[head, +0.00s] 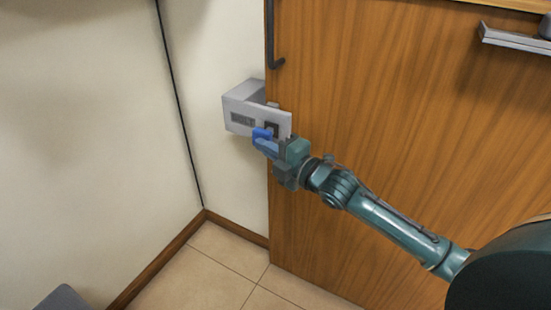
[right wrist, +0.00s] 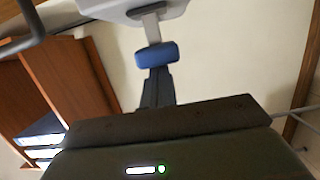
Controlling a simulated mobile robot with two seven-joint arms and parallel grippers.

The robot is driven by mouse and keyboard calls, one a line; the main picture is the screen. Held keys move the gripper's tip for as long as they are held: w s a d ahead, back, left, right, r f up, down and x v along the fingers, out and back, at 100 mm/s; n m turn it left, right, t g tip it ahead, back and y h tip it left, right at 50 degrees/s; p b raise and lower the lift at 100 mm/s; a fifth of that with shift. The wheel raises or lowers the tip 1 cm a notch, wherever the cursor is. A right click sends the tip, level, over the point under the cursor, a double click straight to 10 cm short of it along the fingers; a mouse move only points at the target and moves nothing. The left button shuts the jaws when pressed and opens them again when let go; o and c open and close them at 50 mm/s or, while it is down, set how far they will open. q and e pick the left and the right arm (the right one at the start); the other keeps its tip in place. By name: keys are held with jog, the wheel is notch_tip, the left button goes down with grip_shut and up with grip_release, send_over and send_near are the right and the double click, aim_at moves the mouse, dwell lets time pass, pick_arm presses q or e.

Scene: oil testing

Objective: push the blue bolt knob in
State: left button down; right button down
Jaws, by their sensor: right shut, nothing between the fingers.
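The blue bolt knob (head: 262,133) sticks out from the front of a light grey lock box (head: 241,118) beside the door's edge. My right gripper (head: 270,148) is shut and empty, with its fingertips right at the knob. In the right wrist view the knob (right wrist: 157,54) sits on a short grey stem below the pale housing (right wrist: 135,8). The shut dark fingers (right wrist: 156,78) end at the knob's near face. I cannot tell whether they touch it or stop just short. My left gripper is not in view.
The brown wooden door (head: 400,130) fills the right side, with a dark bar handle (head: 271,40) above the lock and a metal fitting (head: 515,40) at upper right. Cream walls (head: 80,120) meet in a corner at left.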

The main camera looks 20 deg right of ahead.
jog(key=p+v, duration=0.1)
jog(key=v, duration=1.2)
